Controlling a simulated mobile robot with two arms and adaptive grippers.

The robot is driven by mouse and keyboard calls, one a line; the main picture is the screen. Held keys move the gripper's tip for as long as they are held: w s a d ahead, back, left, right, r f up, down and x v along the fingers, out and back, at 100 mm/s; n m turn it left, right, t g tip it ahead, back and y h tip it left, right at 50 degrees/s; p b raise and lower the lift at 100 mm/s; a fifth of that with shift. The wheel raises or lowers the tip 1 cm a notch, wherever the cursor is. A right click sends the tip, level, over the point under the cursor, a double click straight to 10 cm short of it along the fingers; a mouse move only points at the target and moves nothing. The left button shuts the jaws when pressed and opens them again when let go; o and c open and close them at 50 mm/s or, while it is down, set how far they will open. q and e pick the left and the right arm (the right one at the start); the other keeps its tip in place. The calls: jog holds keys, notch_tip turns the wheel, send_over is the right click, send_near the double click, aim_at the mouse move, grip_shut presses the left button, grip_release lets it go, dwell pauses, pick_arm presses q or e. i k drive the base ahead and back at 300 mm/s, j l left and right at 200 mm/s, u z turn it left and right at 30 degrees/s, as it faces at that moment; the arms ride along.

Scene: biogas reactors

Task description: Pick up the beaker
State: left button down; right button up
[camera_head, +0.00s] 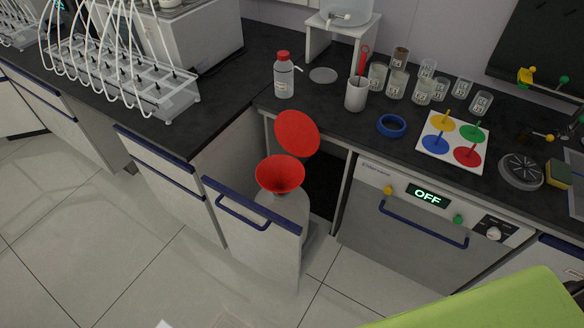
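Several clear glass beakers stand upright in a group on the dark counter at the upper right. The front ones include a beaker at the left (377,76), one in the middle (397,84) and one to its right (423,91). Another beaker (481,102) stands at the group's right edge. They carry small labels that are too small to read. A whitish cup (356,94) stands left of the group, with a red-handled tool (364,60) in or behind it. Neither of my grippers is in view.
An open drawer (250,245) holds a container with a red funnel (280,173) and raised red lid (297,133). A bright green surface (490,305) fills the lower right.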

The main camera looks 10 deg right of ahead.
aim_at(377, 77)
jog(key=i+l, duration=0.1)
jog(key=l, duration=0.35)
jog(key=i+l, duration=0.1)
jog(key=l, duration=0.4)
jog(key=i+l+u, duration=0.1)
jog(key=l, duration=0.35)
